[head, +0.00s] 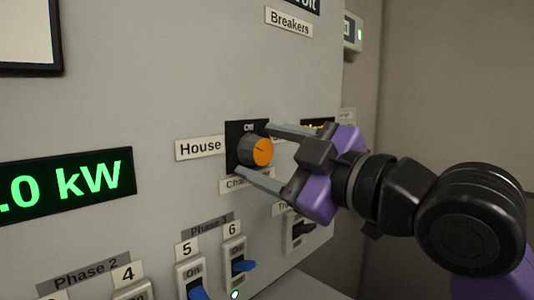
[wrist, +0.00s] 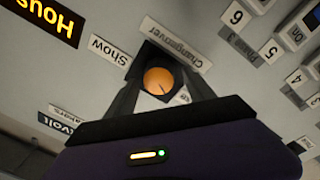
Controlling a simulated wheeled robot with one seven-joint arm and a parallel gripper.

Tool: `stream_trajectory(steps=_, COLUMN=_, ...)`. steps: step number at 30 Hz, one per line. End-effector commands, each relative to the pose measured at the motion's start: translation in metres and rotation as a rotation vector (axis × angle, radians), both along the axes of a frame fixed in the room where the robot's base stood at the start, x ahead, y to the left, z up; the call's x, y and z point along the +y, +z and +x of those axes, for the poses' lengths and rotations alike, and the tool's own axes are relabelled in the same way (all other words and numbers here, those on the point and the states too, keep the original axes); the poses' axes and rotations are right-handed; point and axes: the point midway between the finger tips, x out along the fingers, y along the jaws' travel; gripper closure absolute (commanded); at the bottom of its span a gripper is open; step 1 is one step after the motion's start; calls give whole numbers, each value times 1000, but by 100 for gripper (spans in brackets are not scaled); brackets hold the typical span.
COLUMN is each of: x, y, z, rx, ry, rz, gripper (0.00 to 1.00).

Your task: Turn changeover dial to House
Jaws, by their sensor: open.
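The changeover dial (head: 262,152) has an orange cap on a grey body and sits on a black plate in the grey panel. The House label (head: 201,147) is left of it. In the wrist view the dial (wrist: 158,80) shows a thin dark line toward the lower right, the side of a label partly hidden by a finger. My gripper (head: 255,151) is open, with one finger above and one below the dial; contact is unclear. In the wrist view the fingers stand either side of it. The Changeover label (wrist: 175,45) and Show label (wrist: 110,50) are nearby.
An orange-lettered display (wrist: 45,20) reads "Hous", cut by the frame edge. A green kW display (head: 66,181) is at left. The panel's right edge lies behind my gripper.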

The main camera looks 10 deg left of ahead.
Motion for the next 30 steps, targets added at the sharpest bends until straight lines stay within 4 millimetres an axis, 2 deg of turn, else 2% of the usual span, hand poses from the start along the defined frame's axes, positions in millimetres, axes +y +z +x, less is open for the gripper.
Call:
stream_trajectory(steps=5, x=-7, y=-1, z=-5, rx=-1, ry=-1, rz=1, gripper=38)
stream_trajectory(steps=18, x=-55, y=-5, z=-45, rx=1, ry=-1, rz=1, gripper=38)
stream_trajectory(steps=30, x=-60, y=-5, z=-50, rx=1, ry=0, rz=1, gripper=38)
